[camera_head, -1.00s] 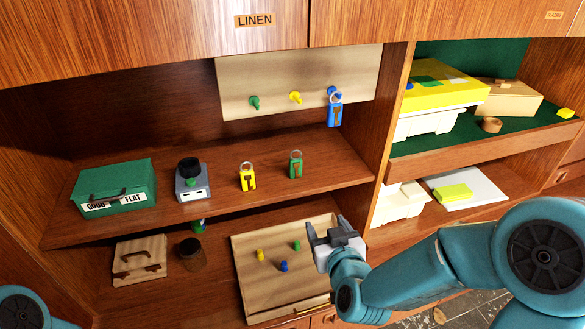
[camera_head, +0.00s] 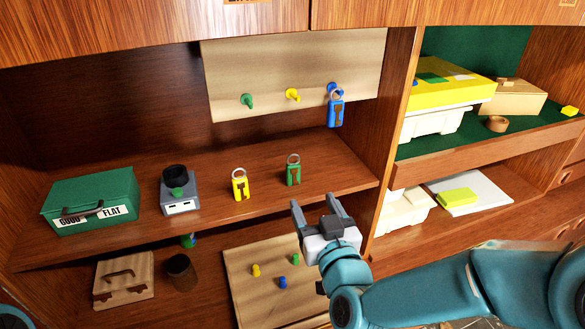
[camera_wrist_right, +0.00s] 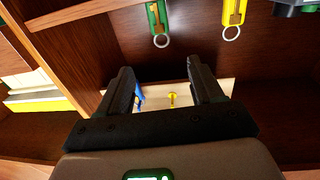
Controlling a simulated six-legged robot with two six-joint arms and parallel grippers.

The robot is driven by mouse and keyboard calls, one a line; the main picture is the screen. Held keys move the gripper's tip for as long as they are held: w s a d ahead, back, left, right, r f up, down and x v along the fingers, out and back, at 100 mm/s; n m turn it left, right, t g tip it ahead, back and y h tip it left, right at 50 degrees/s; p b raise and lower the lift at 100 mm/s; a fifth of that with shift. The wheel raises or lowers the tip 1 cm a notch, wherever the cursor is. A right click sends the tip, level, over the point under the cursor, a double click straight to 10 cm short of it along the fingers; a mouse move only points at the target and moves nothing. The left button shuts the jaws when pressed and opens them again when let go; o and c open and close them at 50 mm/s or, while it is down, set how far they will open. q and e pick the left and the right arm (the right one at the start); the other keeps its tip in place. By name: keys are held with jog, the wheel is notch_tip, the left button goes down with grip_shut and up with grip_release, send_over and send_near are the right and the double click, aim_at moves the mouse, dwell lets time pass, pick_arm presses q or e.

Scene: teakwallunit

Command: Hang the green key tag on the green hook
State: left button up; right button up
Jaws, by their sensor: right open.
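The green key tag (camera_head: 293,174) stands on the middle shelf with its ring on top. It also shows in the right wrist view (camera_wrist_right: 157,18), beyond the fingers. The green hook (camera_head: 247,100) is the leftmost peg on the pale board (camera_head: 225,75) at the back, and it is bare. My right gripper (camera_head: 318,206) is open and empty, in front of the shelf edge, below and right of the green tag; its fingers show in the right wrist view (camera_wrist_right: 160,80). My left gripper is not in view.
A yellow key tag (camera_head: 240,186) stands left of the green one. A blue key tag (camera_head: 336,112) hangs on the blue hook, beside the bare yellow hook (camera_head: 292,95). A green case (camera_head: 90,200) and a grey scale-like box (camera_head: 180,193) stand further left. An upright divider (camera_head: 396,130) bounds the right side.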

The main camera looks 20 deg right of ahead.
aim_at(294, 167)
jog(key=w, duration=0.3)
jog(key=w+p, duration=0.1)
jog(key=w, duration=0.2)
jog(key=w+p, duration=0.1)
jog(key=w, duration=0.3)
jog(key=shift+d, duration=0.25)
jog(key=w, duration=0.3)
jog(key=w+p, duration=0.1)
jog(key=w, duration=0.1)
jog(key=shift+f, duration=0.25)
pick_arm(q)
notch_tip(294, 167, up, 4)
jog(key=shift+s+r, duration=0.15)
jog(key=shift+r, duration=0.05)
pick_arm(e)
jog(key=c, duration=1)
